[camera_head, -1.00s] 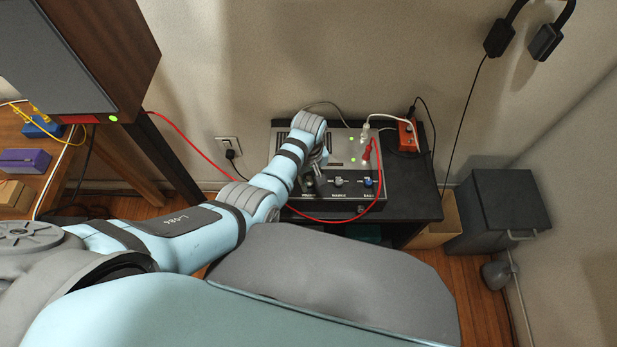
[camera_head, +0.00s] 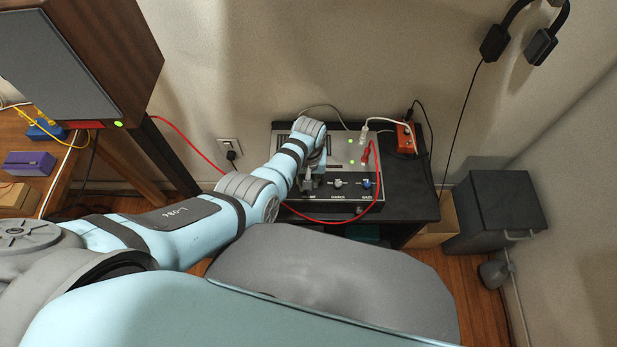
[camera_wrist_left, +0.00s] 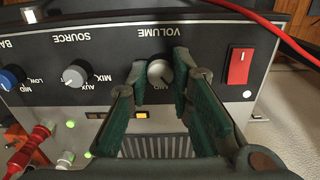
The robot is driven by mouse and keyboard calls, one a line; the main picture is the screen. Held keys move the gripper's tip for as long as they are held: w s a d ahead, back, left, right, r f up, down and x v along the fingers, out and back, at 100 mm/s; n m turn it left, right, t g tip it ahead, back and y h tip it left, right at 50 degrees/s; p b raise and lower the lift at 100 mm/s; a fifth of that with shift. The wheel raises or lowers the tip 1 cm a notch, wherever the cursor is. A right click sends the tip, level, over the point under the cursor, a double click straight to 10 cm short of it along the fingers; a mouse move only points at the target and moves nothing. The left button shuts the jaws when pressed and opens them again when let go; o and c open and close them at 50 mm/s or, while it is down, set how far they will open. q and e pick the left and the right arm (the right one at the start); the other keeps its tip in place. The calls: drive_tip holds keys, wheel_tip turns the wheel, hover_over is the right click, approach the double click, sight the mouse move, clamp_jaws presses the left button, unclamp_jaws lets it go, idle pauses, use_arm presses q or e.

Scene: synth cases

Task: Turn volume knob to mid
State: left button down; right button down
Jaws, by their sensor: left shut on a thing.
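The amplifier (camera_head: 325,196) sits on a dark shelf, its front panel also filling the left wrist view (camera_wrist_left: 205,45), where its lettering is upside down. The grey volume knob (camera_wrist_left: 160,72) is beside the VOLUME label, with a MID mark close to it. My left gripper (camera_wrist_left: 164,80) is shut on this knob, one green-padded finger on each side. In the head view my left gripper (camera_head: 309,184) covers the knob at the panel's left part. The knob's pointer is too small to read surely. My right gripper is not in view.
A grey source knob (camera_wrist_left: 75,74) and a blue knob (camera_wrist_left: 12,78) are on the same panel. A red rocker switch (camera_wrist_left: 239,67) is close to one finger. A red cable (camera_head: 380,190) loops past the amplifier's front. An orange box (camera_head: 405,138) stands behind right.

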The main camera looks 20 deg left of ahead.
use_arm(q)
drive_tip(key=m+p, duration=0.1)
drive_tip(key=m, duration=0.6)
idle(0.5)
drive_tip(key=c, duration=1.4)
unclamp_jaws()
drive_tip(key=shift+w+r, duration=0.1)
drive_tip(key=shift+r, duration=0.5)
wheel_tip(320, 180, up, 11)
drive_tip(key=shift+f, duration=0.1)
